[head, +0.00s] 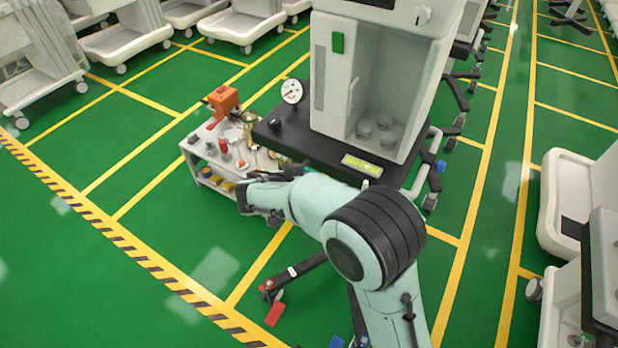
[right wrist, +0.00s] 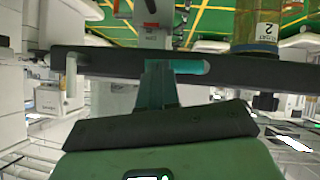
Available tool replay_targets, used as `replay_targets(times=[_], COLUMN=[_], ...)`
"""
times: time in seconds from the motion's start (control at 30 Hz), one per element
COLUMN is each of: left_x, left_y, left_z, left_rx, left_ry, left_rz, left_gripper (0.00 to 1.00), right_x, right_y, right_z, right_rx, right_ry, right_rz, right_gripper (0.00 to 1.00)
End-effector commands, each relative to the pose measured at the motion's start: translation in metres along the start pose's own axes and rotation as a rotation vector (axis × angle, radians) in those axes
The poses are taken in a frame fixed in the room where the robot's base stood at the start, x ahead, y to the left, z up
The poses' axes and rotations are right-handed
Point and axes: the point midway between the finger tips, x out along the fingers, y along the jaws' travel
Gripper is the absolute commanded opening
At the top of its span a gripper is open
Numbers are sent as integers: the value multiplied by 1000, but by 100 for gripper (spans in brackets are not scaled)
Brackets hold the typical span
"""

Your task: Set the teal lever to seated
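A short teal piece (right wrist: 192,67), which looks like the teal lever, lies level along a dark horizontal bar (right wrist: 265,73) in the right wrist view. My right gripper (right wrist: 158,85) reaches up to this bar just left of the teal piece. Whether its fingers touch or grip the piece is unclear. In the head view my right gripper (head: 248,194) is at the front edge of the anaesthesia cart, by the small supply shelf. My arm hides part of that edge, and I cannot make out the lever there. My left gripper is not in view.
The cart (head: 375,100) carries a round gauge (head: 291,91) and a yellow-green label (head: 361,165). A low shelf (head: 228,150) holds several small items and an orange device (head: 222,101). Green floor is clear at left.

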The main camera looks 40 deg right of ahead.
Motion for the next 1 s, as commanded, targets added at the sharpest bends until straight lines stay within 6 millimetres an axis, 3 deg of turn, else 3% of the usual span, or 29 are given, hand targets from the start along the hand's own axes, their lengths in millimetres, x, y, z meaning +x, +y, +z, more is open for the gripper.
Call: replay_targets(times=[0.7, 1.0], left_x=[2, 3], left_y=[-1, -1], left_z=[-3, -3], left_rx=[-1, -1], left_ry=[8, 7], left_rz=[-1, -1], left_gripper=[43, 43], right_x=[2, -1], right_y=[2, -9], right_z=[1, -3], right_rx=[0, 0], right_ry=[0, 1], right_rz=[6, 5], right_gripper=[0, 0])
